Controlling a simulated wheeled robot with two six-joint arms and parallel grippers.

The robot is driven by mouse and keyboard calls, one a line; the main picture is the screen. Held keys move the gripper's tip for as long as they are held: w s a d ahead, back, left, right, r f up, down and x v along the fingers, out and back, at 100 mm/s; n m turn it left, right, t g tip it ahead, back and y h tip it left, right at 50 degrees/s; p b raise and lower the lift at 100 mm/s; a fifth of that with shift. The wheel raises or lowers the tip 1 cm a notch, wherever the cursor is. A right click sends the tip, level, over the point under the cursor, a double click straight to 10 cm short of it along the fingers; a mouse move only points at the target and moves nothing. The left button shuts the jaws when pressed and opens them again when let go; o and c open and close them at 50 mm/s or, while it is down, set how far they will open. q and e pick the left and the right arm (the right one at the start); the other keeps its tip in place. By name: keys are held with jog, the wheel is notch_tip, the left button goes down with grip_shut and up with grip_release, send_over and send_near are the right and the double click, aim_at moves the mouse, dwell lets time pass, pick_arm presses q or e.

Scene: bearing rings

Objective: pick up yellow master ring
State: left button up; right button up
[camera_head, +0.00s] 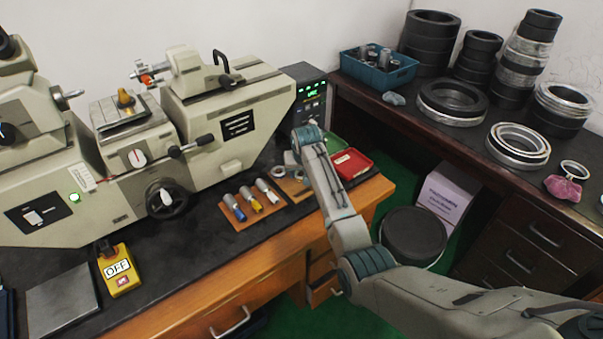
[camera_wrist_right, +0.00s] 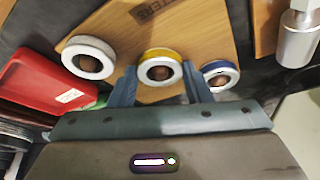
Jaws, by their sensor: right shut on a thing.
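The yellow master ring (camera_wrist_right: 158,53) has a pale metal face, a yellow band and a dark brown centre. In the right wrist view it sits between the two fingers of my right gripper (camera_wrist_right: 159,74), which is shut on it. The ring is at the wooden board (camera_wrist_right: 125,30); I cannot tell whether it is lifted. A white-rimmed ring (camera_wrist_right: 75,45) is to its left, and a blue-banded ring (camera_wrist_right: 232,70) is to its right, close to the finger. In the head view my right wrist hides most of the grip. My left gripper is out of view.
A red tray (camera_head: 352,163) lies right of the board. Three colour-banded plug gauges (camera_head: 245,195) lie on another board to the left. The grey measuring machine (camera_head: 215,105) stands behind. Stacked bearing rings (camera_head: 432,40) are on the dark side table.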

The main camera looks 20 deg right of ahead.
jog(key=shift+r+b, duration=0.3)
jog(key=shift+r, duration=0.2)
notch_tip(320, 180, up, 3)
jog(key=shift+f+b, duration=0.15)
jog(key=shift+b, duration=0.55)
jog(key=s+a+r+b, duration=0.1)
jog(key=s+a+b, duration=0.1)
jog(key=s, duration=1.3)
jog(key=shift+s+a+r+b, duration=0.2)
jog(key=shift+s+a+b, duration=0.1)
jog(key=shift+s+a, duration=0.1)
jog(key=shift+d, duration=0.1)
